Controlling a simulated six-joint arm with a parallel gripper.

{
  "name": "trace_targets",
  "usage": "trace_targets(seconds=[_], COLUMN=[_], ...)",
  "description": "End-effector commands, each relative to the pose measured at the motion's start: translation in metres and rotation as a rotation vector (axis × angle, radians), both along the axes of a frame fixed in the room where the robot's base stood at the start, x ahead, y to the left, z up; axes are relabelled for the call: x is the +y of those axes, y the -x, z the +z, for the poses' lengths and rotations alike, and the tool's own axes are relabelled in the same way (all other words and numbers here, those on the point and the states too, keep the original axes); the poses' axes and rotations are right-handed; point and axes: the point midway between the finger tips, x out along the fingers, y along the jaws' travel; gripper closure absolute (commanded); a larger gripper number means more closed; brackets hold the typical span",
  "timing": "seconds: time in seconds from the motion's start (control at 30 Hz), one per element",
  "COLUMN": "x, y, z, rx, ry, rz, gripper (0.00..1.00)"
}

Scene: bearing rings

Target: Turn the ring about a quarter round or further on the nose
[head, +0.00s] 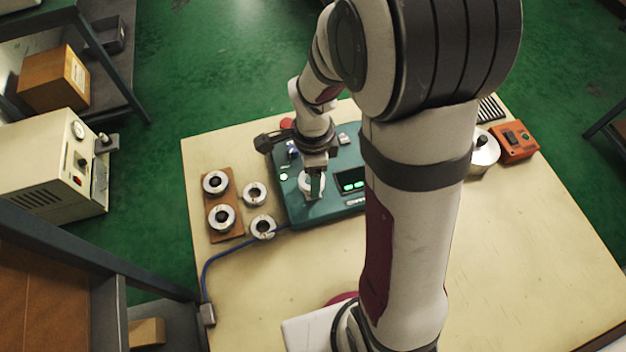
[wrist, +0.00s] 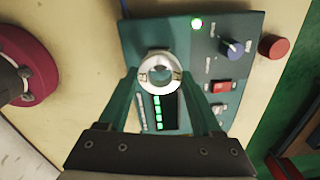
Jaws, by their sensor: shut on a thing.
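The silver ring (wrist: 160,89) sits around the nose (wrist: 161,71) on the teal tester box (wrist: 148,30). My gripper (wrist: 160,76) is shut on the ring, with one green finger at each side of it. In the head view my gripper (head: 316,184) reaches down to the left part of the tester box (head: 318,213) and partly hides the ring (head: 305,186). A green lamp (wrist: 197,23) is lit on the box, and the display (wrist: 158,113) shows green marks.
A brown board (head: 224,238) left of the tester carries two rings. Two loose rings (head: 254,194) (head: 263,227) lie between board and tester. A blue cable (head: 219,256) runs along the table. A blue knob (wrist: 232,49) and red button (wrist: 274,47) stand near the gripper. The front table is mostly clear.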

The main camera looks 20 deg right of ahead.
Motion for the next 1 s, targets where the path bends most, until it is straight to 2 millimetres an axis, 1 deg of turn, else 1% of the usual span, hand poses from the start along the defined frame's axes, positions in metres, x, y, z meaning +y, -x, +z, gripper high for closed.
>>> trace_targets(seconds=[0.03,0.17,0.3,0.4,0.5,0.53,0.6,0.67,0.8,0.9,1.0], x=[-0.008,-0.033,-0.064,-0.081,-0.092,-0.093,-0.089,-0.078,-0.041,-0.016,-0.002], y=[0.003,0.02,0.039,0.051,0.058,0.058,0.053,0.044,0.018,0.006,0.0], z=[0.008,0.025,0.047,0.059,0.067,0.067,0.065,0.059,0.041,0.028,0.019], rx=[-0.004,-0.004,-0.005,-0.003,-0.001,0.0,0.003,0.004,0.004,0.003,0.002], ry=[0.001,0.001,0.002,0.001,0.001,0.0,0.0,-0.001,0.001,0.0,0.001], rz=[-0.004,-0.007,-0.008,-0.007,-0.001,0.008,0.058,0.131,0.331,0.451,0.515], gripper=[1.0,1.0,1.0,1.0,1.0,1.0,1.0,1.0,1.0,1.0,1.0])
